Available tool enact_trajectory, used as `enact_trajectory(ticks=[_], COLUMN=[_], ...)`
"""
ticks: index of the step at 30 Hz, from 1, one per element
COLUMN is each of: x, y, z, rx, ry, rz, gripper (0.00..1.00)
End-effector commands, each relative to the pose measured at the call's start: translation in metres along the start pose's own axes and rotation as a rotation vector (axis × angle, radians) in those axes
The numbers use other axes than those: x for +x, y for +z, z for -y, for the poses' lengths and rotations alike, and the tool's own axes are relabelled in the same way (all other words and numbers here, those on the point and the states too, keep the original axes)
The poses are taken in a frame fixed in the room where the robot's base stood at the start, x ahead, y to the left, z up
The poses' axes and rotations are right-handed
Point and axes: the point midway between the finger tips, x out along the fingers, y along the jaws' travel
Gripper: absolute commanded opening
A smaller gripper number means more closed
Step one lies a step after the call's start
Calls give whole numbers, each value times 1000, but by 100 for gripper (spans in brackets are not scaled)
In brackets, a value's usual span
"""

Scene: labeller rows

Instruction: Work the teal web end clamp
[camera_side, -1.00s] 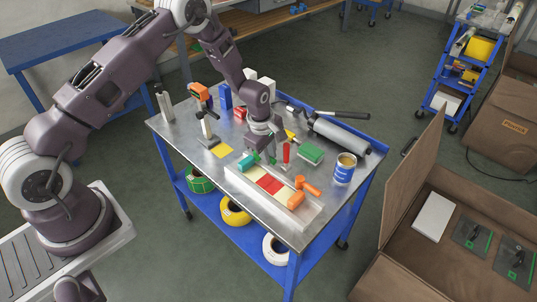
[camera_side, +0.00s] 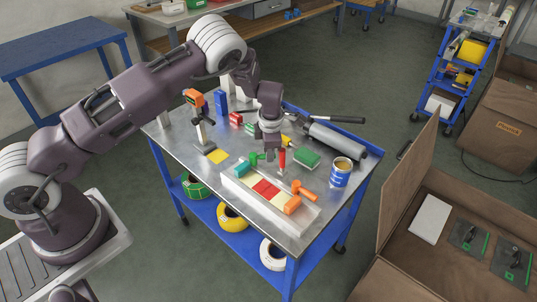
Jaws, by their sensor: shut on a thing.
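The teal web end clamp (camera_side: 242,169) sits at the far left end of the pale tray on the cart top. A green handle-like piece (camera_side: 256,158) lies just right of its teal block, beside my fingers. My gripper (camera_side: 269,157) points down behind the tray and is shut, apparently on this green handle; the fingertips are small and the contact is hard to see. An orange clamp (camera_side: 292,205) with an orange handle sits at the tray's near right end. Red and cream strips (camera_side: 265,189) lie between the two clamps.
A red-handled tool (camera_side: 282,158) stands close right of my gripper. A green block (camera_side: 306,158), a blue-white can (camera_side: 341,172) and a grey roller (camera_side: 333,137) stand to the right. An orange-headed stand (camera_side: 198,110) and a yellow square (camera_side: 218,156) are left.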

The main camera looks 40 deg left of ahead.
Motion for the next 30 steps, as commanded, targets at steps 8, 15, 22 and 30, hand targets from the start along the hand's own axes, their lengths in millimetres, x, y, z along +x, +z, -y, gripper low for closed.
enact_trajectory(ticks=[8,15,22,30], x=[1,2,3,3], y=[2,2,0,0], z=[-10,-16,-18,-18], rx=[-196,-304,-351,-361], ry=[3,2,1,1], rz=[-35,-55,-65,-67], gripper=[0,0,0,0])
